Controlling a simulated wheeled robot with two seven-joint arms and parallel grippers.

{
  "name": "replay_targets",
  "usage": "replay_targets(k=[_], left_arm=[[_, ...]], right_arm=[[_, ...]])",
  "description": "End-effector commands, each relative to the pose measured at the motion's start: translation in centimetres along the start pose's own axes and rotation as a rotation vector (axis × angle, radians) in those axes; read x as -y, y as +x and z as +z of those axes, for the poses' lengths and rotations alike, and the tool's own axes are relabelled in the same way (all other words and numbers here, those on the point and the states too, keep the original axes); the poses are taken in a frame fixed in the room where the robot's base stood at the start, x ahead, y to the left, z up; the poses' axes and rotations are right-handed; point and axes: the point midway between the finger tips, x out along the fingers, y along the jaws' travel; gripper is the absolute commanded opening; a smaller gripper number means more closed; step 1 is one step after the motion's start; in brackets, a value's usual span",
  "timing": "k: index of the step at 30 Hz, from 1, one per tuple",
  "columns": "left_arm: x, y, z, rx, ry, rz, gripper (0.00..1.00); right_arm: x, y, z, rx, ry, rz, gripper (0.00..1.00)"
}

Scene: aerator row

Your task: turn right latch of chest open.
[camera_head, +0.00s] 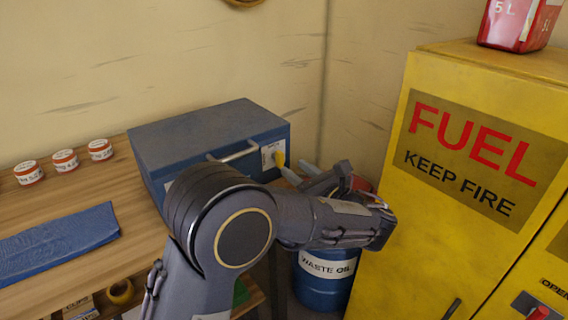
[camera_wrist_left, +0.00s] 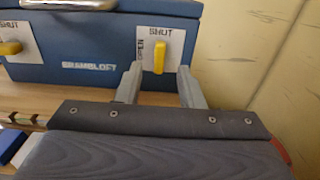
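The blue chest (camera_head: 190,128) stands on the wooden bench, its lid down and a bar handle on its front. Its right latch (camera_wrist_left: 159,57) is a yellow knob on a white plate, standing upright toward the word SHUT, with OPEN at the left. It also shows in the head view (camera_head: 279,158). The left latch (camera_wrist_left: 10,47) is yellow and lies roughly level. My left gripper (camera_wrist_left: 160,86) is open and empty, its fingers apart just below and to either side of the right latch. In the head view my arm hides part of the chest front. My right gripper is not in view.
A yellow fuel cabinet (camera_head: 455,230) stands at the right with a red can (camera_head: 518,25) on top. A waste oil drum (camera_head: 325,285) is below the gripper. Several small tins (camera_head: 65,160) and a blue cloth (camera_head: 60,240) lie on the bench (camera_head: 90,190).

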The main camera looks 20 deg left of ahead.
Motion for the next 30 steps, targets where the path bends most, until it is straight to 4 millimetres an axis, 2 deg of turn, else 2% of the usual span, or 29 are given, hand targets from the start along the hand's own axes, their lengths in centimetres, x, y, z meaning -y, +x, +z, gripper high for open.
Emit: replay_targets(k=[3, 9, 20, 21, 28, 30], left_arm=[[-0.1, 2.2, -0.1, -0.002, 0.000, 0.005, 0.35], [-0.1, 4.8, -0.1, -0.003, -0.001, 0.004, 0.35], [-0.1, 5.6, -0.1, -0.004, -0.002, 0.000, 0.35], [-0.1, 5.6, -0.1, -0.004, -0.002, 0.001, 0.33], [-0.1, 5.6, -0.1, -0.004, -0.002, 0.001, 0.03], [-0.1, 5.6, -0.1, -0.004, -0.002, 0.001, 0.00]], right_arm=[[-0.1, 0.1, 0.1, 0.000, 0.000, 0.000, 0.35], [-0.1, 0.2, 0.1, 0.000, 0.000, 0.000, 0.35], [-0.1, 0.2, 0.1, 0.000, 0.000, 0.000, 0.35], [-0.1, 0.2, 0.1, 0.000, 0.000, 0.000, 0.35], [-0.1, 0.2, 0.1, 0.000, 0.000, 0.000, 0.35], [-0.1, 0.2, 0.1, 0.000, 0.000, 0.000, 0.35]])
